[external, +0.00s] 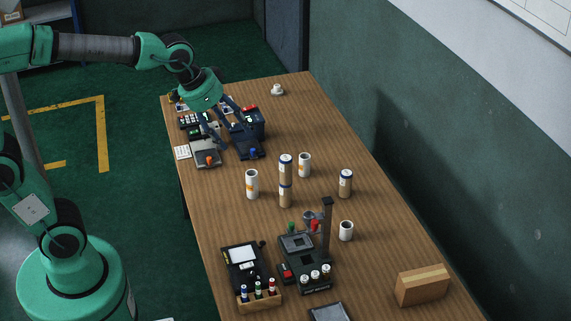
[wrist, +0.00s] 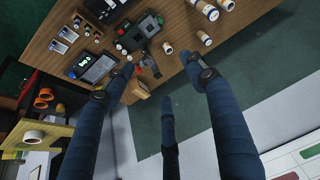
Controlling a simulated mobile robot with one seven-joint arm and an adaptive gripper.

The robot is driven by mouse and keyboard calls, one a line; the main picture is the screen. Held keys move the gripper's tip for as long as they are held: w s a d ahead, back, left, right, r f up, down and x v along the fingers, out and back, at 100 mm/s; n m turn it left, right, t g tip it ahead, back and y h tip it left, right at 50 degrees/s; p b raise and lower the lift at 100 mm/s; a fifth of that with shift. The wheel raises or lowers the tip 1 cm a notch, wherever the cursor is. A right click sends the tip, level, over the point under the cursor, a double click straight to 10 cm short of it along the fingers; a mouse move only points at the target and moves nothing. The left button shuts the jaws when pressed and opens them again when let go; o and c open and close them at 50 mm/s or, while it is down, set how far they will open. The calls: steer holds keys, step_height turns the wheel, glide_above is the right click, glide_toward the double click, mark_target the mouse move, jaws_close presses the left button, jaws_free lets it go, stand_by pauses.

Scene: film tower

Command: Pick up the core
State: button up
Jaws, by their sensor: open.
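Several white-and-brown cylinders stand upright mid-table in the external view, including a white one (external: 252,184), a stacked pair (external: 285,181), one behind it (external: 304,164) and one to the right (external: 345,184). A shorter white cup-like cylinder (external: 346,231) with a dark opening stands nearer the front. I cannot tell which is the core. My gripper (external: 236,132) is open and empty, with its dark fingers spread over the devices at the far left of the table. In the wrist view my gripper (wrist: 160,72) has spread fingers, with cylinders (wrist: 204,39) beyond them.
The wooden table (external: 320,120) holds a dark navy box (external: 248,123) beneath my gripper. A small white cup (external: 277,90) stands at the far end.

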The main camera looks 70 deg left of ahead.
steer(key=w+a+f, duration=0.5)
steer(key=w+a, duration=0.3)
steer(key=w, duration=0.4)
steer(key=n+g, duration=0.1)
steer(key=n, duration=0.2)
glide_above(300, 157)
steer(key=s+d, duration=0.1)
steer(key=s, duration=0.2)
step_height(300, 157, down, 26)
steer(key=shift+s+d+f+y, duration=0.1)
steer(key=shift+s+d+y, duration=0.05)
steer(key=shift+y, duration=0.25)
steer(key=shift+f, duration=0.15)
steer(key=b+x, duration=0.2)
steer(key=x, duration=0.6)
steer(key=shift+f, duration=0.1)
steer(key=shift+f, duration=0.1)
